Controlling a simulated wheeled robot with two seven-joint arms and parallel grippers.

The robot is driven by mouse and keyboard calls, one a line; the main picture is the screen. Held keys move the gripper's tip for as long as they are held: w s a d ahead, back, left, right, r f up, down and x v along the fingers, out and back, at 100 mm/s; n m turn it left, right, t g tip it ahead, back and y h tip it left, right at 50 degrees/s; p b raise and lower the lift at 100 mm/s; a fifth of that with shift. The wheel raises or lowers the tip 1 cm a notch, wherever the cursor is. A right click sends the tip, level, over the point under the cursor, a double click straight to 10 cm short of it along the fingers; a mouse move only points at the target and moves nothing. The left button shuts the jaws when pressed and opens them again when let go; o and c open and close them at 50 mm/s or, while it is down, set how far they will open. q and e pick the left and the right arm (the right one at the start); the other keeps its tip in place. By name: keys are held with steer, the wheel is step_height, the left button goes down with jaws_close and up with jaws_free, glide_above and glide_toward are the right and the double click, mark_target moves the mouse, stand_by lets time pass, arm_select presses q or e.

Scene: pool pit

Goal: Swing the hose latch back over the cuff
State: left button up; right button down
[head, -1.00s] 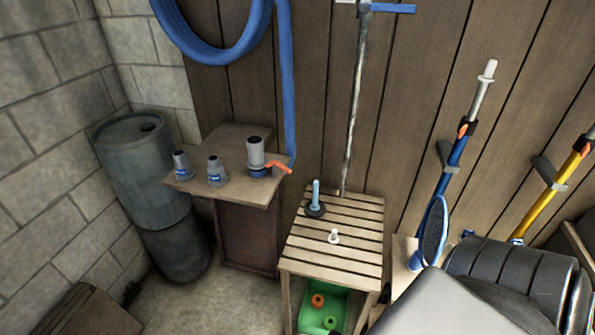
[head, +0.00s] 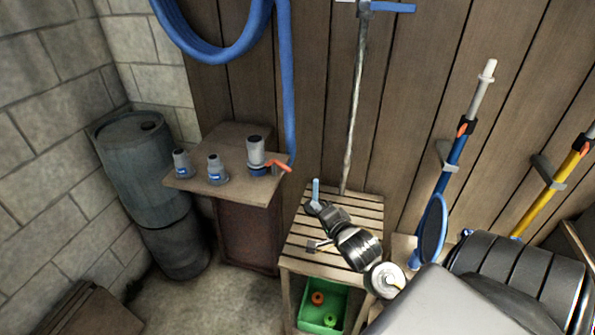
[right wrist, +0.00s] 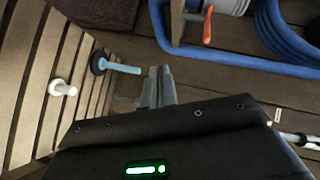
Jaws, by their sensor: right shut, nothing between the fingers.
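The orange hose latch (head: 279,166) sticks out to the right from the foot of the grey cuff (head: 256,150), on the wooden stand against the wall. In the right wrist view the latch (right wrist: 208,26) hangs at the top, beside the blue-and-grey fitting (right wrist: 226,6). My right gripper (head: 322,209) is above the slatted table, to the lower right of the latch and apart from it. Its fingers (right wrist: 158,76) are shut and empty in the right wrist view. My left gripper is not in view.
Two grey fittings (head: 214,170) stand left of the cuff. A blue hose (head: 290,90) hangs behind the stand. The slatted table (head: 367,212) bears a blue-handled piece (right wrist: 122,67) and a white plug (right wrist: 62,88). A green bin (head: 311,325) sits beneath it.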

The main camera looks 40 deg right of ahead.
steer(key=w+d+r+m+t+h, duration=0.1)
steer(key=w+d+r+m+t, duration=0.1)
steer(key=d+r+m, duration=0.1)
step_height(320, 180, up, 2)
steer(key=shift+w+d+r+m+t, duration=0.2)
steer(key=shift+d+m+t, duration=0.1)
steer(key=shift+d+m, duration=0.15)
steer(key=p+x, duration=0.3)
steer(key=x, duration=0.7)
steer(key=a+p, duration=0.2)
steer(key=a, duration=0.2)
steer(key=shift+s, duration=0.2)
steer(key=shift+f, duration=0.1)
steer(key=shift+s+h, duration=0.1)
steer(key=shift+h, duration=0.2)
